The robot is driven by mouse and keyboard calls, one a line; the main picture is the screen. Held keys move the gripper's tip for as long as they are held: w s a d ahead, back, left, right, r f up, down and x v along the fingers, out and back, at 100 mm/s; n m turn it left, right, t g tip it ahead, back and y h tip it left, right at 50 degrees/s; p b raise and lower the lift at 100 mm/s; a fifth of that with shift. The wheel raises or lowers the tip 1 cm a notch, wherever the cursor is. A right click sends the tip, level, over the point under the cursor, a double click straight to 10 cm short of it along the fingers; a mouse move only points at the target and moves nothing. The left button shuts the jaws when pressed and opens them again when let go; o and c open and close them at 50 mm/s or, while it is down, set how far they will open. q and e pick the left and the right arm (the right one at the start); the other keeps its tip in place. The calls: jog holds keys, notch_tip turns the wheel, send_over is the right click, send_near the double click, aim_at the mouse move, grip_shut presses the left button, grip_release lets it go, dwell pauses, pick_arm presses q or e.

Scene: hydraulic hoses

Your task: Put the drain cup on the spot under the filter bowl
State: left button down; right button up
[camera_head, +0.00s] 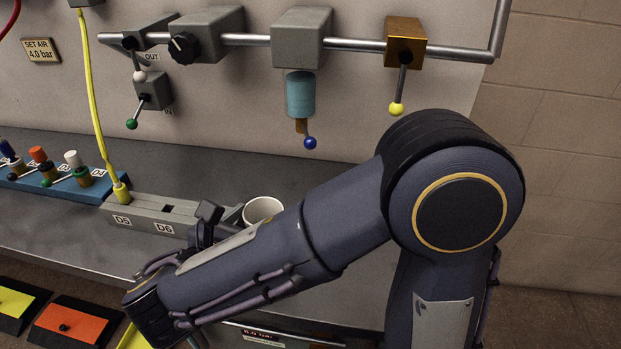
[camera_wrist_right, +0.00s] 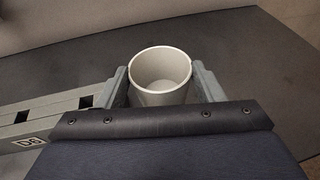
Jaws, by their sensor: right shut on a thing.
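The drain cup (camera_head: 262,209) is a white, empty, open-topped cup. In the head view it shows just beyond my right gripper (camera_head: 222,215), whose arm comes in from the right and hides part of the bench. In the right wrist view the cup (camera_wrist_right: 163,80) stands upright between the two fingers of my right gripper (camera_wrist_right: 163,88), which is shut on it. The filter bowl (camera_head: 300,94) is a blue-green cylinder under a grey block on the pipe, with a blue-knobbed lever below it. The spot under the bowl cannot be made out. My left gripper is not in view.
A grey block marked D5 and D6 (camera_head: 150,213) stands on the bench left of the cup, with a yellow hose (camera_head: 92,90) ending in it. A blue rack of coloured fittings (camera_head: 85,185) is further left. The bench (camera_head: 330,178) under the bowl looks clear.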

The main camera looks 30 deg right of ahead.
jog(key=x, duration=0.6)
jog(key=r+x, duration=0.1)
jog(key=x, duration=0.5)
jog(key=r+b+x, duration=0.1)
jog(key=x, duration=0.5)
jog(key=shift+w+d+r, duration=0.15)
jog(key=shift+w+d, duration=0.1)
jog(key=shift+d, duration=0.15)
jog(key=shift+f, duration=0.25)
jog(key=shift+f, duration=0.2)
jog(key=o, duration=1.1)
jog(key=shift+c, duration=0.2)
